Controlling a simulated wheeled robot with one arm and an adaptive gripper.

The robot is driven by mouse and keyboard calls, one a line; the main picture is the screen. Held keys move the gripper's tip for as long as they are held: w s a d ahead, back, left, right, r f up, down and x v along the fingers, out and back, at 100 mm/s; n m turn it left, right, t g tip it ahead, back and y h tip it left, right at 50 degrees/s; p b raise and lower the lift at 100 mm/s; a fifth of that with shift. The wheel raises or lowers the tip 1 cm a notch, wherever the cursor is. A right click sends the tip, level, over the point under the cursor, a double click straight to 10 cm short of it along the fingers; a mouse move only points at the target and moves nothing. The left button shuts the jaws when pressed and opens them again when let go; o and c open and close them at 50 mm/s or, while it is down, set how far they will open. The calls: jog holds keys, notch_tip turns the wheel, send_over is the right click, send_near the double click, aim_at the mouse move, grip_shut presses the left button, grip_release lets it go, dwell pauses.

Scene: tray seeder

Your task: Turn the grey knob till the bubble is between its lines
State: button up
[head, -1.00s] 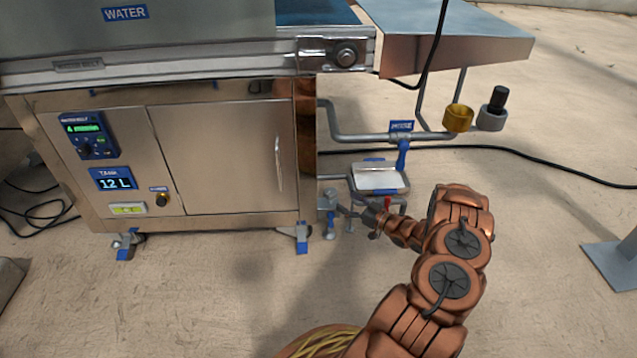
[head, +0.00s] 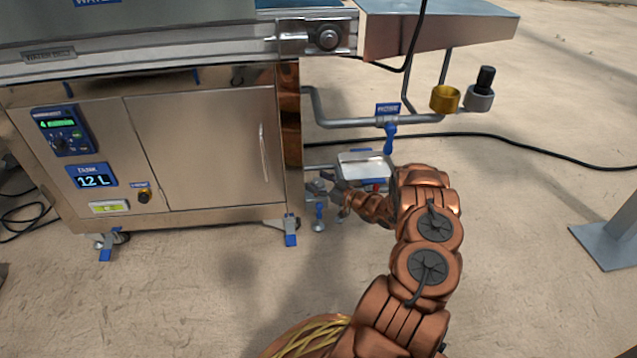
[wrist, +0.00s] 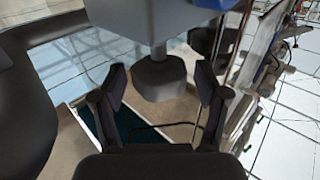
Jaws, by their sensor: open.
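The grey knob (wrist: 160,78) is a faceted piece under a blue-grey block (wrist: 150,22) in the wrist view. My gripper (wrist: 162,92) is open, with one finger on each side of the knob and a visible gap on both sides. In the head view my gripper (head: 337,190) is low beside the cabinet's right end, at the small grey fitting there; the knob cannot be made out clearly in that view. The bubble level (head: 109,207) is a small yellow-green vial in a pale housing, low on the cabinet front. Its bubble is too small to place against its lines.
The steel cabinet (head: 200,150) stands left of my arm on blue-tipped feet. A black cable (head: 520,153) crosses the floor. Floor in front is clear.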

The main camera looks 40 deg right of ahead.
jog(key=shift+s, duration=0.1)
jog(key=c, duration=1.2)
jog(key=shift+a+r+h+p, duration=0.15)
jog(key=shift+h+p, duration=0.15)
jog(key=shift+p, duration=0.25)
jog(key=shift+r+m+h+p, duration=0.1)
jog(key=shift+m+h+p, duration=0.65)
jog(key=shift+p, duration=0.25)
jog(key=shift+m+h+p, duration=0.65)
jog(key=shift+h+p, duration=0.4)
jog(key=shift+p, duration=0.15)
jog(key=shift+f+m+h+p, duration=0.3)
jog(key=shift+h+p, duration=0.15)
jog(key=shift+h, duration=0.15)
jog(key=o, duration=1.2)
